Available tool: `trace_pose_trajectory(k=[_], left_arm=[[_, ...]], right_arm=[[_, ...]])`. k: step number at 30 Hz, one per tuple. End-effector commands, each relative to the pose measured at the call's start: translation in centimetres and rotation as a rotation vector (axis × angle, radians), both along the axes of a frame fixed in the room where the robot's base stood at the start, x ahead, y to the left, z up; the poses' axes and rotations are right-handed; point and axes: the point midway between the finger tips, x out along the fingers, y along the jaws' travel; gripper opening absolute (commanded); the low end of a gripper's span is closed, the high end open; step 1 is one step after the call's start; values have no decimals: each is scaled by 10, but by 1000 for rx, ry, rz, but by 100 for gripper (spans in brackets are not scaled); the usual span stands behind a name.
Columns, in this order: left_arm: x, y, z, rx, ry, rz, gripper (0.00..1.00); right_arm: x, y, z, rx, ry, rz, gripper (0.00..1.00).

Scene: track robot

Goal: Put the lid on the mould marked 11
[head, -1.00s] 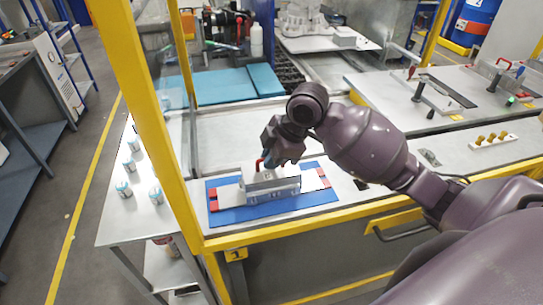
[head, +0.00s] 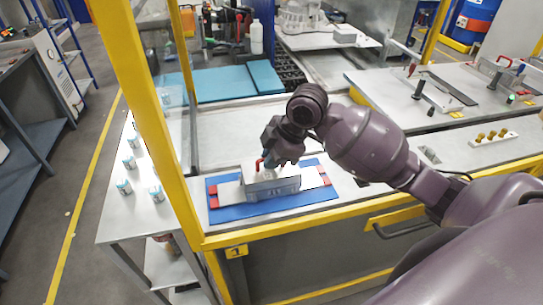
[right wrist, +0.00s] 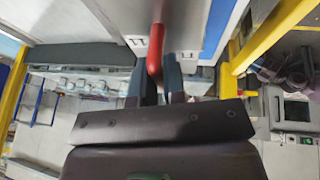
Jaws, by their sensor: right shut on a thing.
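A grey box-shaped block (head: 272,189) stands on a light plate with red end pieces, on a blue mat (head: 243,215). I cannot read a number 11 on it, nor tell where lid and mould part. A red handle (head: 259,165) rises at the block's left end. My right gripper (head: 268,163) is over that end, its fingertips partly hidden by the hand. In the right wrist view the fingers (right wrist: 155,78) are shut on the red handle (right wrist: 155,52), with a pale surface beyond it. My left gripper does not show.
A yellow post (head: 160,120) stands left of the block and a yellow rail runs along the bench's front edge. Several small cans (head: 124,187) stand on the left table. Fixtures with levers (head: 437,97) and a strip of brass knobs (head: 492,137) are at the right.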

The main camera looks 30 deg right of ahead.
Motion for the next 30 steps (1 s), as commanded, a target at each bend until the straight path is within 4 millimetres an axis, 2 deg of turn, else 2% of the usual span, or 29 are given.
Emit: trace_pose_trajectory(k=[26,27,30], left_arm=[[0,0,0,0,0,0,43],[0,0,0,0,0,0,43],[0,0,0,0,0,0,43]], right_arm=[[0,0,-4,1,-2,-1,0],[0,0,-4,1,-1,0,17],[0,0,-4,1,-1,0,33]])
